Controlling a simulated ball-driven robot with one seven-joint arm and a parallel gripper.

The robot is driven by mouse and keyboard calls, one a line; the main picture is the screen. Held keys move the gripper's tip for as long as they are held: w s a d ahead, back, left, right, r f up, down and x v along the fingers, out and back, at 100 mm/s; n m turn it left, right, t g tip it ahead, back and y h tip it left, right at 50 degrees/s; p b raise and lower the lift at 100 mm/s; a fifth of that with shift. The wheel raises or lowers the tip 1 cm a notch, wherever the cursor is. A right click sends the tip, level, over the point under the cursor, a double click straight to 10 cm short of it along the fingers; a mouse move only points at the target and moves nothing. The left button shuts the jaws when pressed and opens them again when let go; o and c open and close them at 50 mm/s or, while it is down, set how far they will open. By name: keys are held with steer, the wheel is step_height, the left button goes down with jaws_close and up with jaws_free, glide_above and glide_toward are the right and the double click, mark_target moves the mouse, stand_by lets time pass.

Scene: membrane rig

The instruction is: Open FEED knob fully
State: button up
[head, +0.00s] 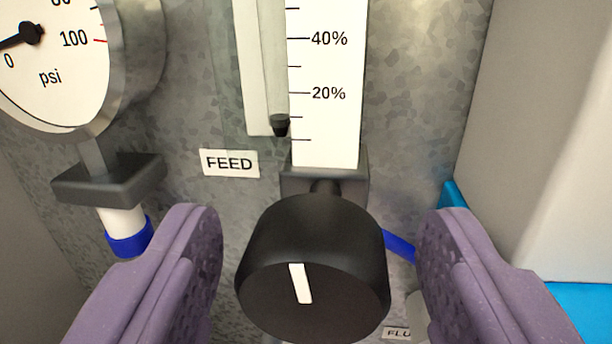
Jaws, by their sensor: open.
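The FEED knob (340,255) is a black cylinder with a white pointer line on its front face. The line runs nearly vertical, its top leaning slightly left. The FEED label (230,163) is on the metal panel, up and left of the knob. My gripper (318,225) has two purple fingers, open, one on each side of the knob. A gap shows between each finger and the knob, so neither appears to touch it. A white percent scale (324,90) with 20% and 40% marks stands above the knob. A dark float (281,125) sits at the bottom of the tube beside it.
A round psi gauge (60,80) on a dark block (110,180) juts out at the upper left. A grey-white box wall (550,140) stands close on the right. A blue tube (399,246) runs behind the knob. A partly hidden label (396,333) shows at the bottom.

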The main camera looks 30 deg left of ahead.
steer(key=shift+w+a, duration=0.3)
steer(key=shift+w, duration=0.25)
steer(key=shift+r, duration=0.1)
steer(key=shift+c, duration=0.5)
steer(key=c, duration=1)
steer(key=shift+o, duration=0.2)
